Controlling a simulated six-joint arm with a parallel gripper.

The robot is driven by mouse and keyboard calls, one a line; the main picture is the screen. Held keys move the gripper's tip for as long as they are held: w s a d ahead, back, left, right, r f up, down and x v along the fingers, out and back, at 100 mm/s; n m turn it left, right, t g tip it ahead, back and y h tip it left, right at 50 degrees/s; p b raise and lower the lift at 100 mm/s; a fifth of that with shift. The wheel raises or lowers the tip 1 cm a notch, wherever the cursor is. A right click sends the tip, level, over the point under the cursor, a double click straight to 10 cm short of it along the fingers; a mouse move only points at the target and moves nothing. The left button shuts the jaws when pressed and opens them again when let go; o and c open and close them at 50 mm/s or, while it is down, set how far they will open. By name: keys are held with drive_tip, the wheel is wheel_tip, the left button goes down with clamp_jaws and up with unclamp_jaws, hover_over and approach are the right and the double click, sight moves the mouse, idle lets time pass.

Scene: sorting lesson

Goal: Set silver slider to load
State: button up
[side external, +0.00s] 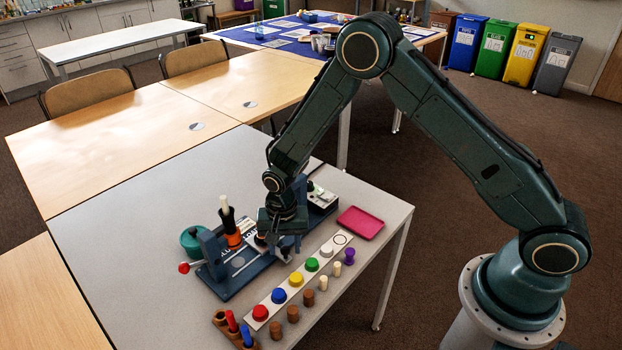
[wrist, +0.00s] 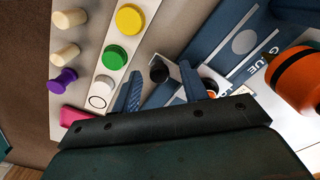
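The blue-grey station (side external: 225,275) stands on the grey table, with a panel in the wrist view reading "GLUE" (wrist: 266,55). My gripper (side external: 281,250) is low over the station's right front part, pointing down. A second dark knob (wrist: 210,86) is beside the right finger, partly hidden. Which part is the silver slider, and any load mark, I cannot make out.
An orange-and-black bottle (side external: 231,232) stands on the station, left of my gripper. A white strip with coloured round caps (side external: 294,279) and several small pegs (side external: 308,298) lie in front. A pink tray (side external: 361,222) is at the right. The table's left part is clear.

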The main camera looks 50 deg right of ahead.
idle(0.3)
wheel_tip(320, 180, up, 14)
idle(0.8)
drive_tip(key=s+d+r+n+t, duration=0.1)
drive_tip(key=s+d+r+n, duration=0.15)
drive_tip(key=s+r, duration=0.45)
drive_tip(key=s+d+r+n+t, duration=0.2)
drive_tip(key=s+d+r, duration=0.2)
drive_tip(key=r, duration=0.6)
drive_tip(key=s+d+r+n+t, duration=0.1)
drive_tip(key=s+n, duration=0.1)
drive_tip(key=s, duration=0.6)
drive_tip(key=s+d+r+n+t, duration=0.1)
drive_tip(key=s+d+r+n, duration=0.1)
drive_tip(key=s, duration=0.6)
drive_tip(key=shift+d+r+t, duration=0.25)
drive_tip(key=shift+r+t, duration=0.05)
